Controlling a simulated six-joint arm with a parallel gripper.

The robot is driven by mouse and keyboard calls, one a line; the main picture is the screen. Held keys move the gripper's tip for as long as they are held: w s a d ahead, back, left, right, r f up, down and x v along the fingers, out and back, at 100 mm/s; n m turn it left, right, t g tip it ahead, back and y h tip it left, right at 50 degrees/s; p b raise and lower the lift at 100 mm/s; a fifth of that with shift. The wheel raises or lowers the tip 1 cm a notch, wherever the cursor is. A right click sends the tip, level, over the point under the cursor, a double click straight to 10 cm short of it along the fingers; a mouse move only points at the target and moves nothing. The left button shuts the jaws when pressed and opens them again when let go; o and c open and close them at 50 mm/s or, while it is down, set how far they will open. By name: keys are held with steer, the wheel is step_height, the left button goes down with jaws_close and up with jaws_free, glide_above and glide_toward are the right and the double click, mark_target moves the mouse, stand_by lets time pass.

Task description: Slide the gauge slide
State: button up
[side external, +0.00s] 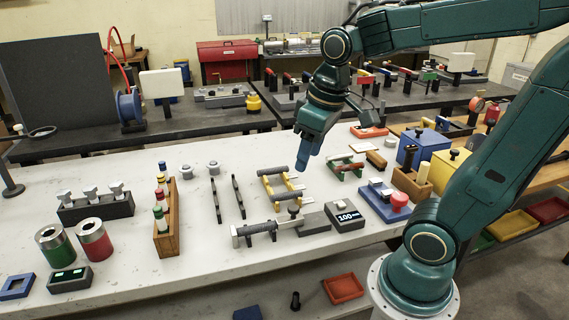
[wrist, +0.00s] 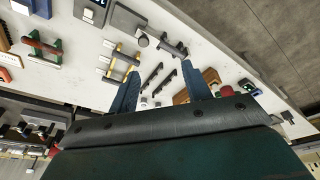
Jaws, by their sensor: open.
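The gauge is a grey bar (side external: 254,233) lying near the front middle of the white table. A dark round knob (side external: 294,211) stands at its right part, next to a grey block (side external: 313,224). A dark box with a display reading 1.00 (side external: 346,215) is at its right end. In the wrist view the bar (wrist: 172,46), knob (wrist: 143,40) and block (wrist: 128,21) show beyond my fingers. My gripper (side external: 303,168) is above the table, behind the gauge and apart from it. In the wrist view its two fingers (wrist: 162,80) are spread with nothing held between them.
A yellow-ended rack with dark bars (side external: 279,185) stands just behind the gauge, below my gripper. Two thin dark rails (side external: 238,197) lie to its left. A blue base with a red button (side external: 390,201) stands right.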

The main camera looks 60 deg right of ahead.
mark_target(293, 207)
steer(key=w+d+f+g, duration=0.2)
steer(key=w+d+f, duration=0.2)
steer(key=w+d, duration=0.1)
steer(key=shift+w+d+f+g, duration=0.15)
steer(key=shift+w+f+g, duration=0.05)
steer(key=shift+w+g, duration=0.2)
steer(key=shift+f, duration=6.85)
